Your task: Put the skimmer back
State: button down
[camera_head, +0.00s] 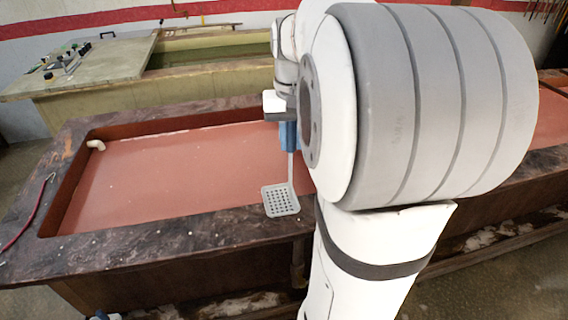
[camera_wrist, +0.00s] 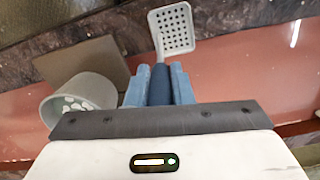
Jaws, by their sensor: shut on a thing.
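The skimmer has a flat grey perforated head (camera_head: 281,201), seen over the dark front rim of the red-floored basin, and a thin grey shaft. I cannot tell its height above the rim. In the wrist view the skimmer head (camera_wrist: 173,30) lies beyond the fingertips. My gripper (camera_head: 289,136) is shut on the skimmer's handle; the shaft hangs down from the jaws. In the wrist view my gripper (camera_wrist: 159,75) has its light blue fingers on both sides of the dark blue handle. My arm hides part of the basin. I cannot make out a rack or rail.
The basin (camera_head: 75,158) has a wide dark rim and a white pipe stub (camera_head: 96,145) at its left. A grey round container (camera_wrist: 88,88) with pale pieces inside shows beside a grey-brown panel (camera_wrist: 105,62). Behind stands a tank with a board (camera_head: 105,62) bearing small items.

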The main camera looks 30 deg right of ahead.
aim_at(291, 153)
jog(key=shift+a+f, duration=0.1)
jog(key=shift+f, duration=2.2)
jog(key=shift+f, duration=0.2)
jog(key=c, duration=1.3)
grip_release()
jog(key=shift+r, duration=0.1)
